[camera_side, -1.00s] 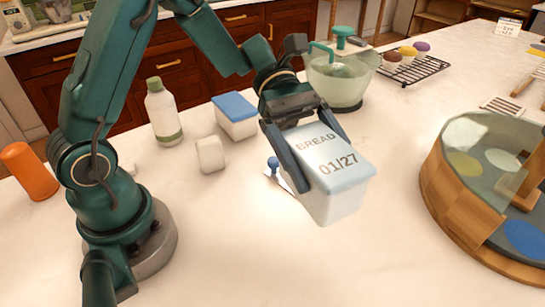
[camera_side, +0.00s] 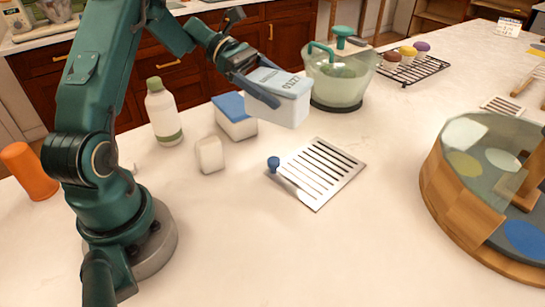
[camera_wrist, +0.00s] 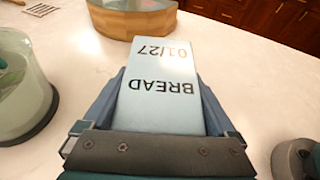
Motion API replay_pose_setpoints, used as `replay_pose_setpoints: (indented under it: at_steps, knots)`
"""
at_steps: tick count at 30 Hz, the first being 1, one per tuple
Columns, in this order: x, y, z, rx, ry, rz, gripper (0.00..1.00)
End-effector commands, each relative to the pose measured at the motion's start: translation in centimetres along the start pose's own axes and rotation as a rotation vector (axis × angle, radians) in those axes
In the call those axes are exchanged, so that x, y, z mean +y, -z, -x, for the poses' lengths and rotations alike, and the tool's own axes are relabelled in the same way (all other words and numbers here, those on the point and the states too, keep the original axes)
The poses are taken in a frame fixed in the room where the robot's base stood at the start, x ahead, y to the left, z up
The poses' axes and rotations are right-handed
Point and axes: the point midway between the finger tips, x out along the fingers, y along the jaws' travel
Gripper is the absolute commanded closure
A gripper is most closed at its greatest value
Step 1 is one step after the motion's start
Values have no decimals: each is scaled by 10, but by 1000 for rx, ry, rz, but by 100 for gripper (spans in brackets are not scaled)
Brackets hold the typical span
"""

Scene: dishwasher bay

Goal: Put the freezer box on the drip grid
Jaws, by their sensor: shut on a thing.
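The freezer box (camera_side: 277,98) is white with a pale blue-grey lid, and in the wrist view its lid (camera_wrist: 156,75) reads BREAD 01/27. My gripper (camera_side: 262,92) is shut on the box, one finger along each long side, and holds it up above the counter behind the drip grid. The drip grid (camera_side: 318,173) is a slotted metal plate lying flat on the counter, below and to the right of the box in the side view. A blue knob-topped thing (camera_side: 274,164) stands at the grid's left corner. The rest of the grid is bare.
A blue-lidded box (camera_side: 235,117), a small white block (camera_side: 210,154) and a white bottle (camera_side: 163,112) stand left of the grid. A green glass bowl (camera_side: 338,77) is close behind the held box. A round wooden carousel (camera_side: 455,190) stands right. The counter in front is clear.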

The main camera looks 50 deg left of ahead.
Motion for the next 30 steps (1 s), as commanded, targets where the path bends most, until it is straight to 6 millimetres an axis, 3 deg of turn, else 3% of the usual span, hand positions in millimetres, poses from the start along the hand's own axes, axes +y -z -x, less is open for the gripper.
replay_pose_setpoints:
  at_steps: [6,12,19,25,30]
  knots:
    - [-2,7,-57,-2,11,2,93]
    - [-1,14,-100,0,9,-1,93]
    - [0,19,-118,-1,3,-1,93]
    - [0,44,-128,0,4,2,93]
    - [1,54,-132,0,2,-1,93]
